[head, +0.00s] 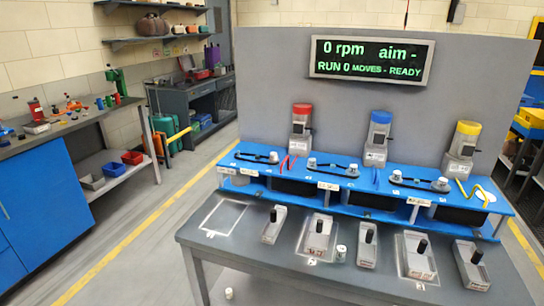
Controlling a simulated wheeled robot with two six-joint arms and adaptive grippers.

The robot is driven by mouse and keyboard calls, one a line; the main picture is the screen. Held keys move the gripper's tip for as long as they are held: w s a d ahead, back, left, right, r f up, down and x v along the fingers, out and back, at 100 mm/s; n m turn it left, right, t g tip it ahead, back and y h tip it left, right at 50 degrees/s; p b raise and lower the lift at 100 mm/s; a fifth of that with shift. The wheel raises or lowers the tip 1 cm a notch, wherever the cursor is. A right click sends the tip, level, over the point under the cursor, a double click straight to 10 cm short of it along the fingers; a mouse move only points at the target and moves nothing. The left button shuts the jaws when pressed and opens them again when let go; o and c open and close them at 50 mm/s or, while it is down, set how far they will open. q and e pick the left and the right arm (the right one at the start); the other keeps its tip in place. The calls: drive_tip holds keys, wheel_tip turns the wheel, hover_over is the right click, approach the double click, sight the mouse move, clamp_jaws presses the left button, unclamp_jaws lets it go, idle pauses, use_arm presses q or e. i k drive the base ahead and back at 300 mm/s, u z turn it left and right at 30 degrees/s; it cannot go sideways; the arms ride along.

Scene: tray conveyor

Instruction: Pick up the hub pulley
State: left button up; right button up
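I cannot tell for sure which part is the hub pulley. A small pale cylindrical part (341,253) stands on the grey table (300,275) between two grey blocks with black knobs. Small grey round parts sit on the blue shelf, one at the left (273,157), one in the middle (352,170) and one at the right (441,183), each beside a dark bar. Neither of my grippers shows in the head view.
Several grey blocks with black knobs (364,249) line the table front. Red (302,118), blue (379,130) and yellow (466,138) capped units stand behind the blue shelf (325,180). A sign (372,61) reads "0 rpm". A small white object (229,293) is low at front left. The left aisle is clear.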

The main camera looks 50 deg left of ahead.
sight(273, 158)
drive_tip(key=u, duration=1.5)
